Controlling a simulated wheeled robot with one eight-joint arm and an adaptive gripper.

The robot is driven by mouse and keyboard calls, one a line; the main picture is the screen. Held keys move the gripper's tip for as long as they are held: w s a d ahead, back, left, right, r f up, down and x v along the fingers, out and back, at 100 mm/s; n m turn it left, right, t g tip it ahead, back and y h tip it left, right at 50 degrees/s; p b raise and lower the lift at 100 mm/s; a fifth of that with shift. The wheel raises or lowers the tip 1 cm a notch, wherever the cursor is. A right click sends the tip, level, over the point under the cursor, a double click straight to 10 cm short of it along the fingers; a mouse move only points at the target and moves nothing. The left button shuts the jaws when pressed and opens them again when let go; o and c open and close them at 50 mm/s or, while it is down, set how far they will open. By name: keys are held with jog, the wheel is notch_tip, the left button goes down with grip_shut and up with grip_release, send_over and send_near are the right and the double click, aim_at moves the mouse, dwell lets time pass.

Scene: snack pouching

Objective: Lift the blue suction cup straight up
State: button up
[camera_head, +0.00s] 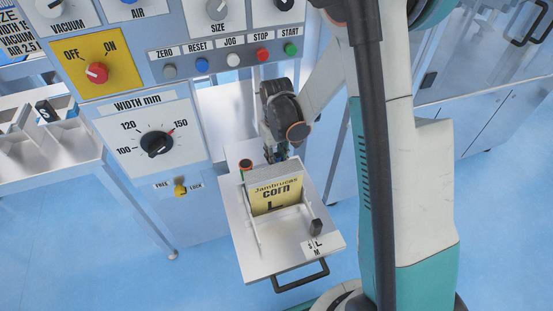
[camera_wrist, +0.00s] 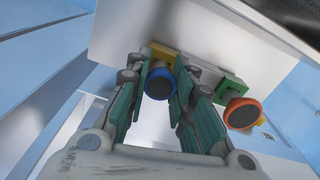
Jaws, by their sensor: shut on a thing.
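The blue suction cup (camera_wrist: 160,86) shows in the wrist view as a dark disc with a blue rim, with a yellow-orange part (camera_wrist: 163,52) behind it. My gripper (camera_wrist: 163,67) is shut on it, with a finger on each side. In the head view my gripper (camera_head: 279,153) is small and partly hidden behind the corn pouch and tray area. The blue cup cannot be made out clearly there. Whether the cup touches the surface behind it, I cannot tell.
An orange-rimmed cup (camera_wrist: 243,114) on a green part (camera_wrist: 231,87) stands close to my right-hand finger. A yellow corn pouch (camera_head: 276,197) stands in a white tray (camera_head: 250,247) with a dark handle (camera_head: 301,276). The control panel (camera_head: 180,85) rises at left.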

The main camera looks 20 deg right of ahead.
jog(key=shift+r, duration=0.1)
notch_tip(320, 180, up, 20)
jog(key=p, duration=0.7)
notch_tip(320, 180, up, 4)
jog(key=p, duration=0.3)
send_over(276, 155)
jog(key=shift+s, duration=0.1)
dwell(0.3)
